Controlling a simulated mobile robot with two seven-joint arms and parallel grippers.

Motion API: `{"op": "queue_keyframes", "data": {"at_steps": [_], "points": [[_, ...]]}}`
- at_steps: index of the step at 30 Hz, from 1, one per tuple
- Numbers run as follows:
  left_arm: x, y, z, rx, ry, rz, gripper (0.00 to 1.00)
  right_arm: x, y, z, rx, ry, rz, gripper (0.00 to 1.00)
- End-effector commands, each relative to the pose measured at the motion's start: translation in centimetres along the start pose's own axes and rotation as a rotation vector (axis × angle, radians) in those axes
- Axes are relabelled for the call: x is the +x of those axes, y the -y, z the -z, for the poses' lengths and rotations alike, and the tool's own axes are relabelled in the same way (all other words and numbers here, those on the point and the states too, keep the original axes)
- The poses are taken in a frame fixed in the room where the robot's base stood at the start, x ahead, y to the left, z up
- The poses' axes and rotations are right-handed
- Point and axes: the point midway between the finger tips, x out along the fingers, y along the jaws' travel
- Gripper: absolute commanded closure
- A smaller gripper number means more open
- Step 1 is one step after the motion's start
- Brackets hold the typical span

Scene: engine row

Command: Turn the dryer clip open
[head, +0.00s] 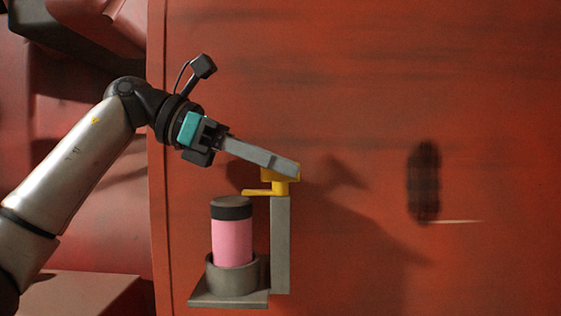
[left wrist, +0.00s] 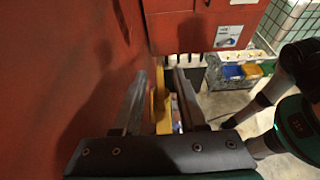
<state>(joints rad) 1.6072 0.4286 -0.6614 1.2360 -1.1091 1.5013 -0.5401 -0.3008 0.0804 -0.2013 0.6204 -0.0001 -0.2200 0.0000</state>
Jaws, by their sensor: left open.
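The yellow dryer clip (head: 280,187) sits on top of a grey upright post. Its thin arm points left, toward the space above a pink canister with a black cap (head: 232,240), which stands upright in a grey cup. My left gripper (head: 290,168) reaches in from the upper left, its fingers at the top of the clip. In the left wrist view the clip (left wrist: 160,100) shows between the two spread fingers (left wrist: 158,98). The gripper is open; I cannot tell whether a finger touches the clip. My right gripper is not in view.
The grey bracket (head: 280,245) with its base plate is at the red panel (head: 480,120). A dark oval slot (head: 424,180) is in the panel to the right. In the left wrist view, blue and yellow bins (left wrist: 232,72) stand in the background.

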Motion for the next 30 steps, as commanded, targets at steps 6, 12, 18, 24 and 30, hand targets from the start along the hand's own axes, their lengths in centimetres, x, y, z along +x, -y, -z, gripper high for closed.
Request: {"op": "queue_keyframes", "data": {"at_steps": [6, 12, 18, 24, 30], "points": [[0.73, 0.0, 0.07, -0.001, -0.001, 0.0, 0.59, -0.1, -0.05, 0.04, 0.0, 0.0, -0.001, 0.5], [0.7, 0.0, 0.07, -0.001, -0.001, 0.0, 0.62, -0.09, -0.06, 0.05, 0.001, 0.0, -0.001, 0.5], [0.67, 0.0, 0.06, -0.001, -0.001, 0.0, 0.85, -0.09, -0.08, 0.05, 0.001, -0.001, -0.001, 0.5], [0.65, 0.0, 0.05, -0.001, -0.001, 0.0, 1.0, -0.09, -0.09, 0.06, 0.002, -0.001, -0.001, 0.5], [0.64, 0.0, 0.04, -0.001, -0.001, 0.0, 1.0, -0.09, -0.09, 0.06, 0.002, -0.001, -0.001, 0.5]]}}
